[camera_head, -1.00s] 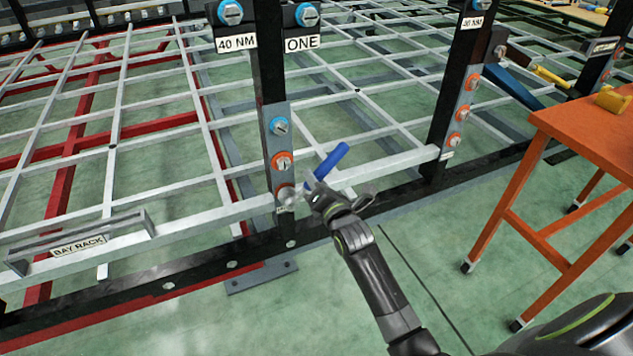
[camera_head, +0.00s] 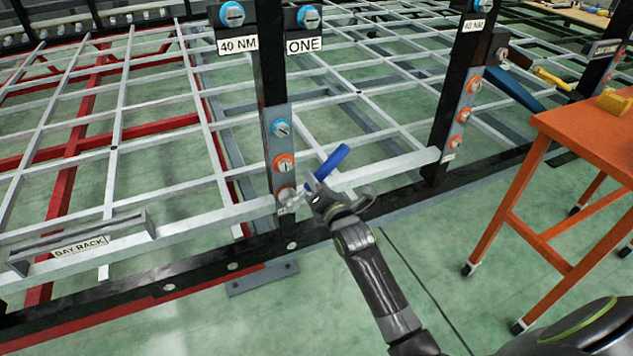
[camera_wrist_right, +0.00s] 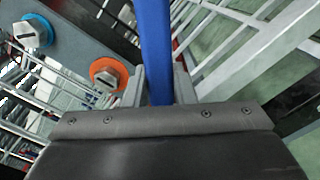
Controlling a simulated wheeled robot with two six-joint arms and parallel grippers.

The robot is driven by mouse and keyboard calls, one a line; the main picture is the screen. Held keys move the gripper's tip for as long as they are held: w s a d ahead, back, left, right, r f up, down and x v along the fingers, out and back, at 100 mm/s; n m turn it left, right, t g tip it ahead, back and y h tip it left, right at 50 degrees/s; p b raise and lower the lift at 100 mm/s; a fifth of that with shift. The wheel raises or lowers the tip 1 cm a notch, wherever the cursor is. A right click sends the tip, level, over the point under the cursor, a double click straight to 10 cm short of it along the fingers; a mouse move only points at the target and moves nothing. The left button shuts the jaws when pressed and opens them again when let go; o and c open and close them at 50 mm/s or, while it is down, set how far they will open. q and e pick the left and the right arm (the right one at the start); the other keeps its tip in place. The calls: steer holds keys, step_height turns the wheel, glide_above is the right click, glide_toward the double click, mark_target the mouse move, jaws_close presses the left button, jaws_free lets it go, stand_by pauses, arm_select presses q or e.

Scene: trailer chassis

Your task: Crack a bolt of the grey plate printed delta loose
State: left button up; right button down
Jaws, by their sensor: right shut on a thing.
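A grey plate (camera_head: 273,142) is fixed on the dark post in the middle of the head view. Its label, low down, is too small to read. It carries a blue-ringed bolt (camera_head: 281,128), an orange-ringed bolt (camera_head: 284,163) below, and a lowest bolt (camera_head: 285,195) partly covered by the tool. My right gripper (camera_head: 318,192) is shut on a blue-handled tool (camera_head: 329,162) at that lowest bolt. Whether the tool's head is seated is hidden. In the right wrist view the blue handle (camera_wrist_right: 156,45) stands between the fingers. My left gripper is out of view.
Another grey plate (camera_head: 468,105) with orange-ringed bolts is on the post to the right. An orange table (camera_head: 585,135) stands at the right. Pale rails (camera_head: 395,165) run beside the gripper. The green floor (camera_head: 430,240) in front is mostly clear.

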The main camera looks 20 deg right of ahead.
steer(key=shift+a+r, duration=0.1)
steer(key=shift+r, duration=0.1)
steer(key=shift+a+r+n+p, duration=0.4)
steer(key=shift+n+p, duration=0.25)
steer(key=shift+n, duration=0.35)
steer(key=shift+a+r+n+p, duration=0.35)
steer(key=shift+a+n+p, duration=0.15)
steer(key=shift+n+p, duration=0.2)
steer(key=shift+a, duration=0.1)
steer(key=shift+a+r+n+p, duration=0.2)
steer(key=shift+a+n+p, duration=0.2)
steer(key=shift+n+p, duration=0.35)
steer(key=shift+a+n+p, duration=0.25)
steer(key=shift+n+p, duration=0.1)
steer(key=shift+p, duration=0.1)
